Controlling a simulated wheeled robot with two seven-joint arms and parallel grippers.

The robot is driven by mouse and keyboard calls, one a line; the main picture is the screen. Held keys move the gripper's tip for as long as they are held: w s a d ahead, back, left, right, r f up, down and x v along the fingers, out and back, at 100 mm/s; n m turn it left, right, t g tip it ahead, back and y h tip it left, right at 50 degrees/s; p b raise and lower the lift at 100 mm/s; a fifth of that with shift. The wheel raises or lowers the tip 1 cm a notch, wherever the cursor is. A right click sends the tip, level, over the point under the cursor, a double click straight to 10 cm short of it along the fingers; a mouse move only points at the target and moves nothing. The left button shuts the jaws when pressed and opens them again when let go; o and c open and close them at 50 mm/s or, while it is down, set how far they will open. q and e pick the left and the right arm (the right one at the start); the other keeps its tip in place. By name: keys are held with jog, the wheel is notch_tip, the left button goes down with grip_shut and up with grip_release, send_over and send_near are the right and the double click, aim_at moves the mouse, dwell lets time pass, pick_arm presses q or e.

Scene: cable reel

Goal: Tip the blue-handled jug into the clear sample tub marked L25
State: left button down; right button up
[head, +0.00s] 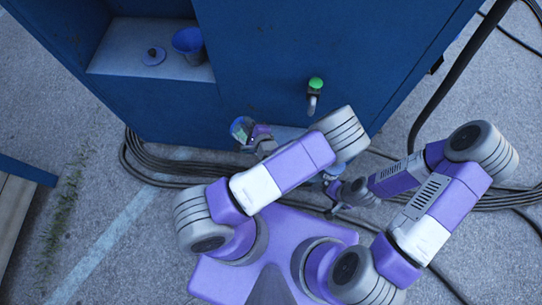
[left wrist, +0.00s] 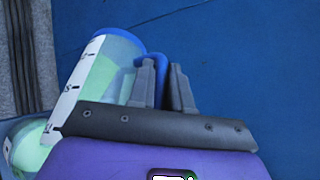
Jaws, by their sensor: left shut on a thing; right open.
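The jug (left wrist: 105,72) is clear, with a blue rim, a blue handle (left wrist: 152,60), a white scale strip and pale green liquid inside. My left gripper (left wrist: 167,80) is shut on the handle. In the head view the jug (head: 239,127) is small, at the cabinet's front by my left gripper (head: 257,135); I cannot tell how far it tilts. A clear tub (left wrist: 35,148) with green contents and a white label shows partly at the lower left of the wrist view, beside the jug. Its label is not legible. My right gripper (head: 342,198) is open, partly hidden, low at the right.
A blue cabinet (head: 265,60) stands in front of me. Its recess (head: 125,35) holds a blue cup (head: 187,42) and a small round disc (head: 153,56). A green-topped tap-like fitting (head: 315,88) sticks out from the front. Dark cables (head: 155,178) lie on the ground.

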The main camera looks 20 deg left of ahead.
pick_arm(q)
jog(key=shift+s+d+r, duration=0.1)
jog(key=shift+d+r, duration=0.15)
jog(key=shift+d, duration=0.1)
dwell(0.5)
jog(key=shift+a+f, duration=0.1)
jog(key=shift+a, duration=0.2)
jog(key=a+f+h, duration=0.1)
jog(key=w+a+f+g+h, duration=0.1)
jog(key=a, duration=0.1)
jog(key=w+a+f+h, duration=0.1)
jog(key=shift+a+f+n+p, duration=0.2)
jog(key=shift+n+p, duration=0.1)
jog(key=shift+n, duration=0.1)
jog(key=shift+s+d, duration=0.1)
jog(key=shift+f, duration=0.15)
